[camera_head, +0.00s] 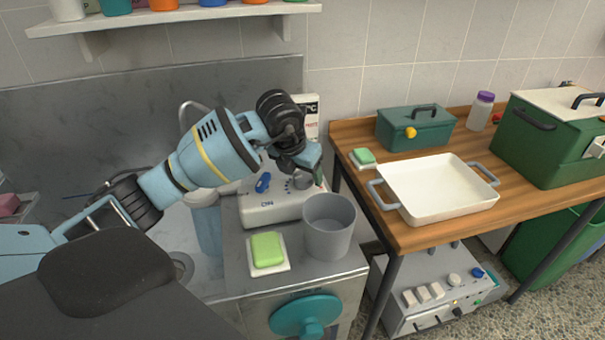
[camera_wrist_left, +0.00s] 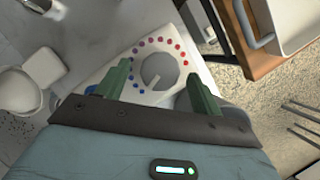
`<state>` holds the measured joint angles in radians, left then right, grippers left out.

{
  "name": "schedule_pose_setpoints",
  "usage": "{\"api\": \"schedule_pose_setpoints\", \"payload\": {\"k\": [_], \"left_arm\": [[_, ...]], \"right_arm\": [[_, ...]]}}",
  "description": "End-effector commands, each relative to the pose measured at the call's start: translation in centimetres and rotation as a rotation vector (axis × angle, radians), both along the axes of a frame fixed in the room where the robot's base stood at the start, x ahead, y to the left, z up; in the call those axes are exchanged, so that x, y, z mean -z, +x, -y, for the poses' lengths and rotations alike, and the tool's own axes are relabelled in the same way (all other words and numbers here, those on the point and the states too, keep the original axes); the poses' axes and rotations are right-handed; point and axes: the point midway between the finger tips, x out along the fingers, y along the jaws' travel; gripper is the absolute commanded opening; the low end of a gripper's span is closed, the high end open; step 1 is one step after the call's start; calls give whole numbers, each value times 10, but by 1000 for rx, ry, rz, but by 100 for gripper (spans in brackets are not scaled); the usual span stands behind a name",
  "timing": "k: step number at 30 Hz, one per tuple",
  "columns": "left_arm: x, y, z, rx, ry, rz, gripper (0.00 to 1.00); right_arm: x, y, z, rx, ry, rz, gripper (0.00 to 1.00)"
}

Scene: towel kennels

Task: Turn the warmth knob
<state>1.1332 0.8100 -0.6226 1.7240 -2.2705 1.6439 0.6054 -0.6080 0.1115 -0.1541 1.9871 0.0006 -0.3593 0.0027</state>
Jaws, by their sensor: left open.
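The warmth knob, a round grey dial (camera_wrist_left: 158,70), sits on a white control unit (camera_wrist_left: 112,58) with an arc of red and blue dots around it. In the head view the white unit (camera_head: 268,214) stands on the metal counter, with a blue switch (camera_head: 263,183) to the left of the grey knob (camera_head: 302,183). My left gripper (camera_head: 316,172) is at the knob from above. In the left wrist view its two green fingers (camera_wrist_left: 160,82) are open, one on each side of the knob, with gaps visible. My right gripper is not in view.
A grey cup (camera_head: 329,228) stands close in front of the unit. A green sponge (camera_head: 267,249) lies on a white dish beside it. The sink is left. A wooden table (camera_head: 420,235) at right holds a white tray (camera_head: 432,213), a green toolbox (camera_head: 405,135) and a large green box.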

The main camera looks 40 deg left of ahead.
Motion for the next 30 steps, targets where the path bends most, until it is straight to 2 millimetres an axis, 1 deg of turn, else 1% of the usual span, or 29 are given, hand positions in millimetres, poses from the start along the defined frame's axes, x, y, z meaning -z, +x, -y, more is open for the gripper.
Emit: {"api": "schedule_pose_setpoints", "payload": {"k": [1, 4, 12, 14, 21, 23, 30], "left_arm": [[4, 1, 1, 0, -1, -1, 67], [8, 3, 0, 1, 0, 0, 67], [9, 4, 0, 1, 0, 1, 67], [9, 4, 0, 1, 0, 1, 60], [9, 4, 0, 1, 0, 1, 29], [9, 4, 0, 1, 0, 1, 22], [9, 3, -1, 24, 0, 0, 22]], "right_arm": [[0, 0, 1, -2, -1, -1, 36], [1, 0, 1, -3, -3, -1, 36], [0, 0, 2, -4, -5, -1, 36], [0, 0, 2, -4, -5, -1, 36], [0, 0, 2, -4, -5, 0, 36], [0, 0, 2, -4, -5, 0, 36], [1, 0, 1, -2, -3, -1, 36]]}}
